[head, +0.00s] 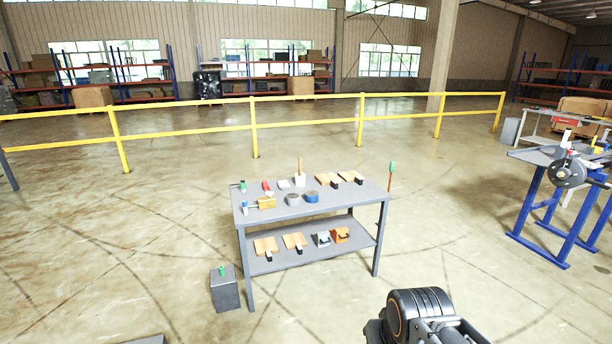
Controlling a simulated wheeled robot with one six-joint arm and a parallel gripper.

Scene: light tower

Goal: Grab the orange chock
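An orange chock-like block (341,235) sits on the lower shelf of the grey table (350,221), near its right end. A similar grey block (321,239) stands just left of it. On the table top there is also a yellow-orange block (266,203) near the front left; its exact kind is too small to tell. Part of my arm shows at the bottom right, on the floor side in front of the table and apart from it. My gripper's fingers are not in view.
Two wooden-faced, black-handled items (266,246) lie on the lower shelf's left. Tape rolls (312,197) and small tools crowd the top. A grey box (224,288) stands by the left leg. A blue-legged bench (560,200) is at right. Floor in front is clear.

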